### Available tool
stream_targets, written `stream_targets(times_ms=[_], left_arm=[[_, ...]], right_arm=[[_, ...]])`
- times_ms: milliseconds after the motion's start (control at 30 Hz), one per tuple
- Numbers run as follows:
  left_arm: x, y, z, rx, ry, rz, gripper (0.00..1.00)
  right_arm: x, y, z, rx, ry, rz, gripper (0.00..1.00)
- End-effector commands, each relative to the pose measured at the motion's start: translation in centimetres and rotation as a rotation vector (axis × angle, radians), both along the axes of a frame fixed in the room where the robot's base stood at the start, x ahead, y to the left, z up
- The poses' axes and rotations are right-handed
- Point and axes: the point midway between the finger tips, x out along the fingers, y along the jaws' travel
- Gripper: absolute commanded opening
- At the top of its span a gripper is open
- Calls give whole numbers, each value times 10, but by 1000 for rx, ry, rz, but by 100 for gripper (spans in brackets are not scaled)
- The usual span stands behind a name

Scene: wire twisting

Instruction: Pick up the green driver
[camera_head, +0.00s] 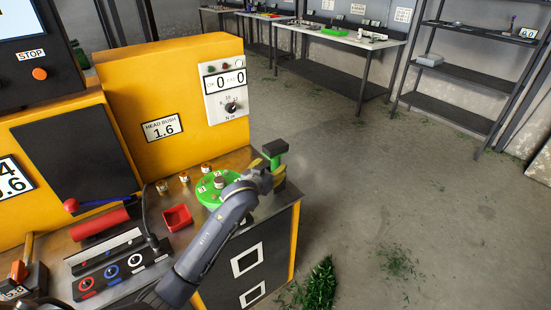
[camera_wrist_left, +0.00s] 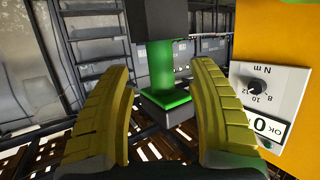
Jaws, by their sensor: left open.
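The green driver (camera_head: 273,147) stands upright at the right end of the workbench, with a dark upper and lower part. In the left wrist view the driver (camera_wrist_left: 160,68) shows its green section below a dark block and above a grey-and-green base. My left gripper (camera_head: 266,171) is open, with yellow fingers close to the driver. In the left wrist view the open fingers (camera_wrist_left: 158,82) lie on either side of the driver in the picture, with gaps to both sides. Whether the driver is fully between the fingertips in depth is hard to tell. My right gripper is not in view.
A yellow machine (camera_head: 180,85) with a dial panel (camera_head: 226,92) stands behind the bench. A green round plate (camera_head: 212,186) with small parts, a red tray (camera_head: 177,218) and a black block with coloured rings (camera_head: 120,268) are on the bench. Open floor lies to the right.

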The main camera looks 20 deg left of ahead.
Motion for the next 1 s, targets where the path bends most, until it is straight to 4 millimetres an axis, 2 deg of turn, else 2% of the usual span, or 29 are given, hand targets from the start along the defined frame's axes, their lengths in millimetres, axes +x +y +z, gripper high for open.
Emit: stream_targets(times_ms=[167, 400, 600, 933, 1000], left_arm=[[7, 0, -2, 0, 1, 0, 59], [35, -1, -8, 1, 1, 1, 59], [49, -3, -13, 1, 1, 0, 59], [52, -3, -14, 0, 0, -1, 61], [52, -3, -14, 0, 0, -1, 52]], right_arm=[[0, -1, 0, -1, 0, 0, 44], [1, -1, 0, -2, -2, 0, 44], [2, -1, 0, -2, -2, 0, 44], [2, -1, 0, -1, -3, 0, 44], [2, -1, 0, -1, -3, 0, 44]])
